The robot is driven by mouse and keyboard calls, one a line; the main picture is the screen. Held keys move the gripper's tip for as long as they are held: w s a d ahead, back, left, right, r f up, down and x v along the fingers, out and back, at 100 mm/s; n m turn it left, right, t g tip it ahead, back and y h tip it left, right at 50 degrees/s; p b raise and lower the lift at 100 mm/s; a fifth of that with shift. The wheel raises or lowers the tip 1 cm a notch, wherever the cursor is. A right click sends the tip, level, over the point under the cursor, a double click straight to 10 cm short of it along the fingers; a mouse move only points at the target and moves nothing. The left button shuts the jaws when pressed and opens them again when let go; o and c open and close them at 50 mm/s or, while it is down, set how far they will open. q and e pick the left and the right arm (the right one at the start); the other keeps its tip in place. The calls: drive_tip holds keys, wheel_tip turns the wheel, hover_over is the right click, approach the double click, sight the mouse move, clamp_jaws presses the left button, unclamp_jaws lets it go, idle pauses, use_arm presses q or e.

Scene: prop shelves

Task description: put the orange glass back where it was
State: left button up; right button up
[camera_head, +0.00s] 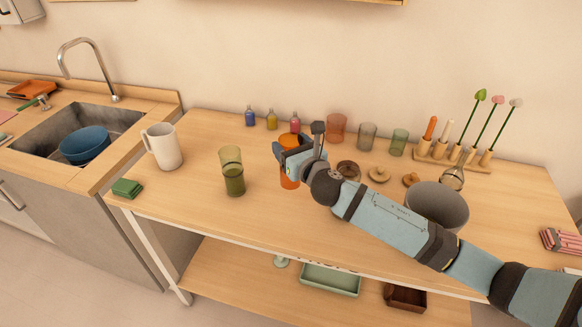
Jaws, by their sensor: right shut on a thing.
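An orange glass (289,181) stands upright at the middle of the table, partly hidden by my gripper. My right gripper (284,154) is shut on its upper part. From this view I cannot tell whether its base touches the table. A second, reddish see-through glass (336,127) stands at the back, in a row with a grey glass (367,137) and a green glass (398,142). My left gripper is not in view.
A tall green glass (232,172) stands left of my gripper, with a white mug (163,147) farther left. Small bottles (271,120) stand behind. A grey bowl (438,205) and a wooden holder (455,161) with stems are on the right.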

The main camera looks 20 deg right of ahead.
wheel_tip(320, 180, down, 6)
drive_tip(key=shift+r+b, duration=0.15)
drive_tip(key=shift+b, duration=0.45)
drive_tip(key=o, duration=1.5)
drive_tip(key=shift+f, duration=0.2)
drive_tip(key=shift+r, duration=0.15)
drive_tip(key=s, duration=0.4)
drive_tip(key=s+d, duration=0.1)
drive_tip(key=s, duration=0.3)
drive_tip(key=s+d, duration=0.1)
drive_tip(key=s, duration=0.3)
drive_tip(key=shift+d, duration=0.15)
